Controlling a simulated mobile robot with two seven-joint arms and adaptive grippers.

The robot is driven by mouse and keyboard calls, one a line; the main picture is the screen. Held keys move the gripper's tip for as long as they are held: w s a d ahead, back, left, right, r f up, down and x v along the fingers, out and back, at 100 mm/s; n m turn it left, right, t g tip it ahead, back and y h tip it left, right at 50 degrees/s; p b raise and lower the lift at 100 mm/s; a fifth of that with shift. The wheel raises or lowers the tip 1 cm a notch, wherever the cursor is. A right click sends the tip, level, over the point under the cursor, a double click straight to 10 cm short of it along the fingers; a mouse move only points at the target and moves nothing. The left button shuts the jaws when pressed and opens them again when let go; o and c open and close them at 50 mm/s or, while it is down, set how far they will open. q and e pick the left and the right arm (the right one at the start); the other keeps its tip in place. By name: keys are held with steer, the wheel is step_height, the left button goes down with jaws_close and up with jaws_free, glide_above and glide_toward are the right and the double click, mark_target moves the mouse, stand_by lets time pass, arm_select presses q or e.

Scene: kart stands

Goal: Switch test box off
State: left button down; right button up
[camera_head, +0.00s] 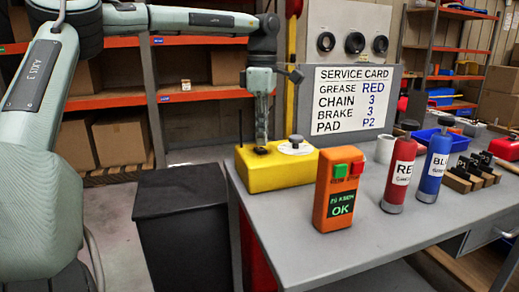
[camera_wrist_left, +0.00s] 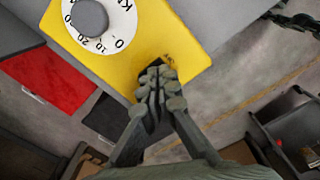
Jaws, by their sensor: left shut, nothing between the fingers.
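A yellow box (camera_head: 262,178) stands at the left end of the grey table, with a round white dial and dark knob (camera_head: 296,142) on top. The wrist view shows the same yellow box (camera_wrist_left: 120,62) and its dial (camera_wrist_left: 100,22). My left gripper (camera_head: 261,148) points down over the box's top, left of the dial, fingers shut and empty. In the wrist view its fingertips (camera_wrist_left: 158,80) are at the box's edge beside a small dark part (camera_wrist_left: 167,60), mostly hidden; contact cannot be told. An orange handheld unit (camera_head: 338,190) with green and red buttons and an "OK" display stands in front. My right gripper is out of view.
A service card (camera_head: 345,98) stands behind. A red can (camera_head: 398,175), a blue can (camera_head: 433,166) and a white cup (camera_head: 385,149) stand to the right. A dark bin (camera_head: 185,240) is left of the table (camera_head: 300,262). The table's front is clear.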

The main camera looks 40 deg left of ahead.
mark_target(262, 150)
arm_select(q)
steer(key=shift+f+b, duration=0.4)
steer(key=shift+f, duration=0.5)
stand_by(0.3)
step_height(262, 150, up, 2)
steer(key=shift+r+p, duration=0.25)
steer(key=shift+p, duration=0.9)
steer(key=shift+r, duration=2.3)
